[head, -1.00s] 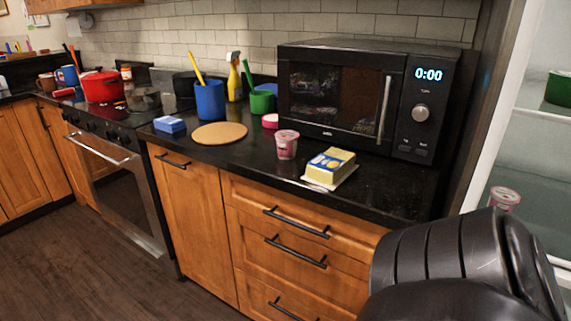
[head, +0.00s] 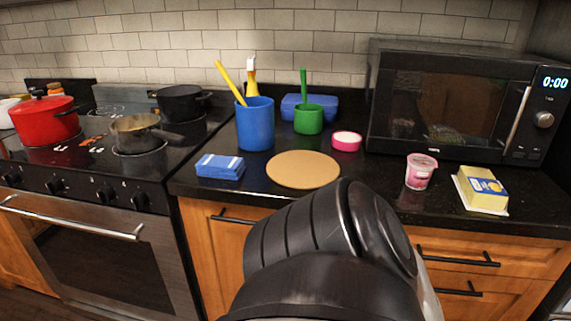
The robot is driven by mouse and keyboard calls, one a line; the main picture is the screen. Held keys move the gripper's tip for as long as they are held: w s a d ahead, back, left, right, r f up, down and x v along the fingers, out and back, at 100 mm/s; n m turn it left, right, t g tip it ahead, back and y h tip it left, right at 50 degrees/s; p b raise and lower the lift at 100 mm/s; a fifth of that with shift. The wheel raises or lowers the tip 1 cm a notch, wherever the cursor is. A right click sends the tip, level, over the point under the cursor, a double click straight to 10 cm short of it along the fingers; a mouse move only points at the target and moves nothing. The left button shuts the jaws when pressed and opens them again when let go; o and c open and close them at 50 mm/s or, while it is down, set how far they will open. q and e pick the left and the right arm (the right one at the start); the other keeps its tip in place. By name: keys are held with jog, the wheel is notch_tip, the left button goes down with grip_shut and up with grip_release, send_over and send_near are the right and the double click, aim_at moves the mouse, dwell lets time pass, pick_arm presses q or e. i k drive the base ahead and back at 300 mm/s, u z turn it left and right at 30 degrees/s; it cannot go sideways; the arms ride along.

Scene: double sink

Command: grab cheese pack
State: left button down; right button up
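A yellow cheese pack (head: 482,188) with a blue label lies on a white base on the black counter, at the right of the head view, in front of the microwave. A pink cup (head: 420,172) stands just left of it. A black link of my own arm fills the lower middle of the view, in front of the drawers. Neither gripper shows, so I cannot tell what they hold.
The black microwave (head: 445,105) stands behind the pack. A round board (head: 303,169), blue cup (head: 255,124), green cup (head: 308,119), pink tub (head: 346,141) and blue box (head: 220,167) share the counter. The stove (head: 95,160) with pots is at left.

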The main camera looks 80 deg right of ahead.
aim_at(479, 190)
jog(key=i, duration=0.35)
jog(key=z, duration=1.2)
